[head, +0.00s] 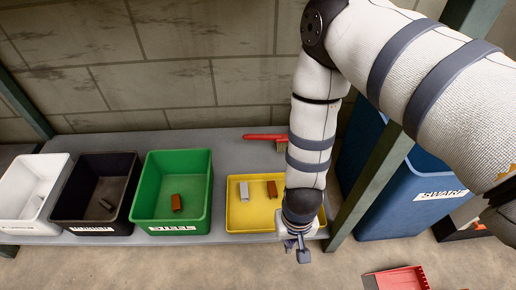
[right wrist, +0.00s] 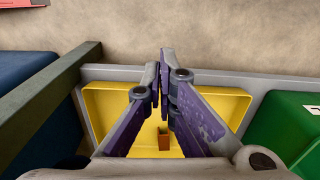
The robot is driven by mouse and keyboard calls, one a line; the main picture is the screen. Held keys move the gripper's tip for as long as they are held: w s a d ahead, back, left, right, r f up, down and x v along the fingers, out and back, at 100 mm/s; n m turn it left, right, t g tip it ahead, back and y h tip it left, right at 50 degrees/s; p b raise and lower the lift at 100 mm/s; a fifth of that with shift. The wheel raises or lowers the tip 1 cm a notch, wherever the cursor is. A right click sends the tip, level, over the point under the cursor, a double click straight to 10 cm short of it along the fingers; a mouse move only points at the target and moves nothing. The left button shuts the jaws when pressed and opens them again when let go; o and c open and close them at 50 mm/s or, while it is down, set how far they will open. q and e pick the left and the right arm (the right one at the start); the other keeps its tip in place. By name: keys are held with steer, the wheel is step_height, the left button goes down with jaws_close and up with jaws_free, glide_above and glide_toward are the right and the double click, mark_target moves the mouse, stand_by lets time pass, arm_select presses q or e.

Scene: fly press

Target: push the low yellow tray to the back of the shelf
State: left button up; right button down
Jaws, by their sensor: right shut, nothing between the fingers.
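The low yellow tray (head: 238,222) sits on the grey shelf near its front edge. It holds a grey block (head: 244,190) and a brown block (head: 272,189). My right gripper (head: 301,252) is shut and empty, pointing down at the tray's front right in the head view. My right forearm hides the tray's right part. In the right wrist view the tray (right wrist: 232,104) lies behind my shut fingers (right wrist: 165,58), whose tips show against the shelf's front edge and the floor. I cannot tell whether they touch the tray. My left gripper is not in view.
On the shelf (head: 225,143), a green bin (head: 150,215), a black bin (head: 75,215) and a white bin (head: 22,210) stand left of the tray. A red brush (head: 265,136) lies behind it. A green post (head: 370,180) and blue bin (head: 400,205) stand right. A red dustpan (head: 400,280) lies on the floor.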

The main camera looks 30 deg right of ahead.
arm_select(q)
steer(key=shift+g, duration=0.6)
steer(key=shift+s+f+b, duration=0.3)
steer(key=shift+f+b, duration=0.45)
steer(key=shift+b, duration=0.3)
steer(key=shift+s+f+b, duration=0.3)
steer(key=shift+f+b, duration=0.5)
steer(key=shift+b, duration=0.3)
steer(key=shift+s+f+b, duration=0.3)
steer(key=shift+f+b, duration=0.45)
steer(key=shift+b, duration=0.3)
arm_select(e)
steer(key=w+d+f, duration=0.1)
steer(key=w+f, duration=0.3)
steer(key=f, duration=0.5)
steer(key=shift+d+f, duration=0.35)
steer(key=shift+d, duration=0.05)
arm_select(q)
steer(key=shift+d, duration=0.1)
arm_select(e)
steer(key=shift+w, duration=0.2)
